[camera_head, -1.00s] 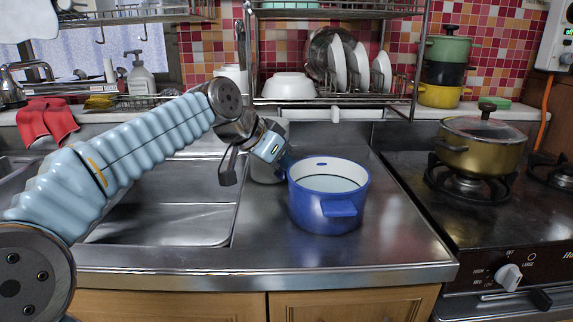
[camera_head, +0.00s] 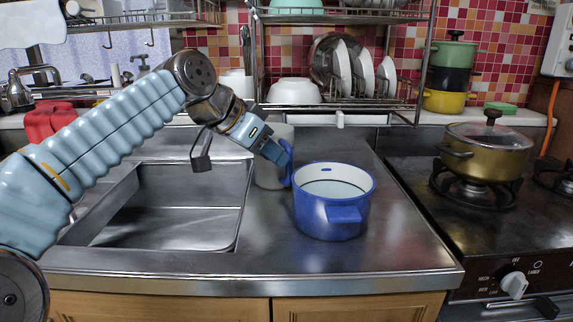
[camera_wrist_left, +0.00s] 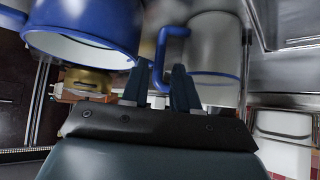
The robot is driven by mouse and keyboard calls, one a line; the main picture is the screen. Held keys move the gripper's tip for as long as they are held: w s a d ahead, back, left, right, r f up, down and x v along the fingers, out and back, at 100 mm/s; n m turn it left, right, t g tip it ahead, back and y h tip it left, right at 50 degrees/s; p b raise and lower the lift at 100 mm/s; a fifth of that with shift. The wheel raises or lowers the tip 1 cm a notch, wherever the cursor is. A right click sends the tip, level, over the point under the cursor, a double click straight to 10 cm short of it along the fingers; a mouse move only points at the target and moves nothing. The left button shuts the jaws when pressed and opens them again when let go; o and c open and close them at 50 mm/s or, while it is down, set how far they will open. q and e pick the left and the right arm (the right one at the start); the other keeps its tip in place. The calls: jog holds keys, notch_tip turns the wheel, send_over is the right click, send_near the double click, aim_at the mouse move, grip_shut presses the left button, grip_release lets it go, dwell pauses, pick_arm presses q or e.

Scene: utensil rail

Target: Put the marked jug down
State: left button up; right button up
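The jug (camera_head: 270,173) is a pale grey cylinder standing upright on the counter, behind and left of the blue pot. In the left wrist view the jug (camera_wrist_left: 212,45) shows a blue rim and a blue handle (camera_wrist_left: 160,50). My left gripper (camera_head: 282,158) is at the handle side of the jug. In the left wrist view the fingers of this gripper (camera_wrist_left: 167,85) stand apart, with the handle between them and a gap left beside it. The gripper partly hides the jug in the head view. No mark on the jug can be made out. My right gripper is not in view.
The blue pot (camera_head: 330,220) stands close to the jug, with its rim also near the fingers in the wrist view. The sink (camera_head: 170,222) lies left and the stove with a lidded pot (camera_head: 486,150) right. A dish rack (camera_head: 375,104) hangs behind. Counter in front is clear.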

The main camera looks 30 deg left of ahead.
pick_arm(q)
jog(key=v, duration=0.5)
dwell(0.4)
